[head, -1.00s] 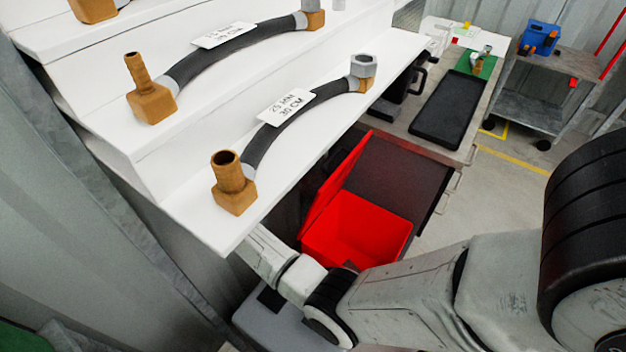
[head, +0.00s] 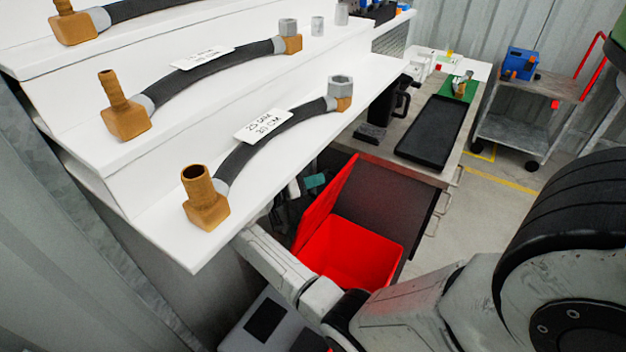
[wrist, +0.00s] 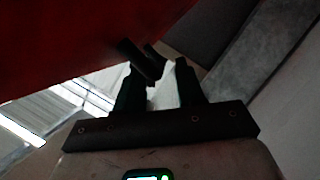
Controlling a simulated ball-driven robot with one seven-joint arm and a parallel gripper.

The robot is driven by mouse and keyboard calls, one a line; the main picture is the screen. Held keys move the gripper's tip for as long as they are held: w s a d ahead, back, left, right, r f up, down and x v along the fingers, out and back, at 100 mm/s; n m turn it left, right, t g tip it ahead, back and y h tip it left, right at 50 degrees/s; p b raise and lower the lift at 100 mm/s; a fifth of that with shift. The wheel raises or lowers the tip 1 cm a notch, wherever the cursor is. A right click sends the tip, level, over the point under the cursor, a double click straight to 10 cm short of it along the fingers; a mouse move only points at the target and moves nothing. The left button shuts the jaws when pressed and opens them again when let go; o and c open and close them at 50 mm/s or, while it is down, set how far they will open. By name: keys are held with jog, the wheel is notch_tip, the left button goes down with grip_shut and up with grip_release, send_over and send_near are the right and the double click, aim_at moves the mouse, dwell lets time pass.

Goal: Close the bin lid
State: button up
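The red bin (head: 352,256) stands below the white shelf in the head view, its inside visible from above. Its red lid (head: 325,204) stands raised and tilted along the bin's left side. A large dark red surface (wrist: 70,45) fills the upper left, close beyond the fingers. Whether they touch it is unclear. Small dark pieces near the fingertips are hard to identify.
White stepped shelves (head: 165,230) with hoses and brass fittings overhang my arm. A workbench (head: 400,168) with a black tray (head: 432,130) stands behind the bin. A grey cart (head: 515,130) stands at the back right. Floor is clear between them.

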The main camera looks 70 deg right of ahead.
jog(key=shift+s+d+f, duration=0.25)
jog(key=shift+s+d, duration=0.05)
jog(key=shift+d, duration=0.25)
jog(key=shift+c, duration=0.5)
grip_shut()
